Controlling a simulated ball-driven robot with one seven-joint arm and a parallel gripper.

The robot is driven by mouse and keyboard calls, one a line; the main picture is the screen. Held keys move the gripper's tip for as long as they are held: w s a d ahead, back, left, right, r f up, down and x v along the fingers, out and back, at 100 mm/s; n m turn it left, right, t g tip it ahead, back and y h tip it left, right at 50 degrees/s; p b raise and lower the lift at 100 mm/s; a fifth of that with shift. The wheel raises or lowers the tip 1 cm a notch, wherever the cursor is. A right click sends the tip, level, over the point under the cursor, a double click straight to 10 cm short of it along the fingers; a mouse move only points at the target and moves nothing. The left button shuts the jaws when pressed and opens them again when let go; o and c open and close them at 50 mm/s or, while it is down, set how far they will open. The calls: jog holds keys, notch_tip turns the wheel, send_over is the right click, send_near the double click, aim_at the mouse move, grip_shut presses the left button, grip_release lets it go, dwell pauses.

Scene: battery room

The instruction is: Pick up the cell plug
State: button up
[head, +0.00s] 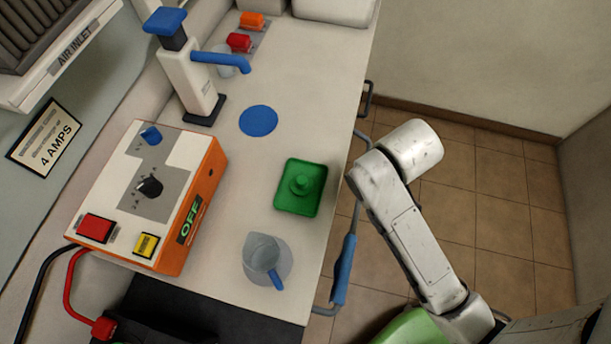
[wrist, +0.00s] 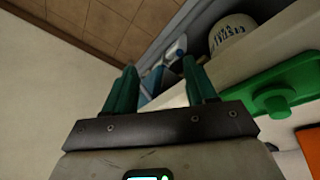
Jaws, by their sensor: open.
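A green round plug with a raised knob (head: 302,183), which looks like the cell plug, sits in a square green tray (head: 284,201) near the right edge of the bench. Both are the same green. In the wrist view the plug (wrist: 273,101) and the tray (wrist: 300,72) show at the right, partly cut off by the frame. My gripper (wrist: 160,70) has two green fingers standing apart with nothing between them. It is off to the side of the tray, not touching the plug. In the head view my gripper cannot be made out.
A clear jug (head: 262,251) with a blue handle stands just in front of the tray. An orange charger box (head: 199,205) reads OFF at the left. A blue disc (head: 258,121), a white-and-blue dispenser (head: 190,80) and a rail (head: 346,270) are nearby.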

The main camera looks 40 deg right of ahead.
jog(key=w+d+r+m+t+h+b, duration=0.1)
jog(key=w+d+r+m+h+b, duration=0.15)
jog(key=w+r, duration=0.4)
jog(key=w+d+r+m+t+h+b, duration=0.1)
jog(key=w+d+r+m, duration=0.15)
jog(key=w+r, duration=0.4)
jog(key=m+g+y+b, duration=0.3)
jog(key=m+g+y, duration=0.1)
jog(key=y, duration=0.2)
send_over(301, 180)
jog(key=f, duration=0.6)
jog(key=shift+d+f+b, duration=0.25)
jog(key=shift+f+b, duration=0.05)
jog(key=shift+a+f, duration=0.2)
jog(key=shift+f, duration=2.55)
grip_shut()
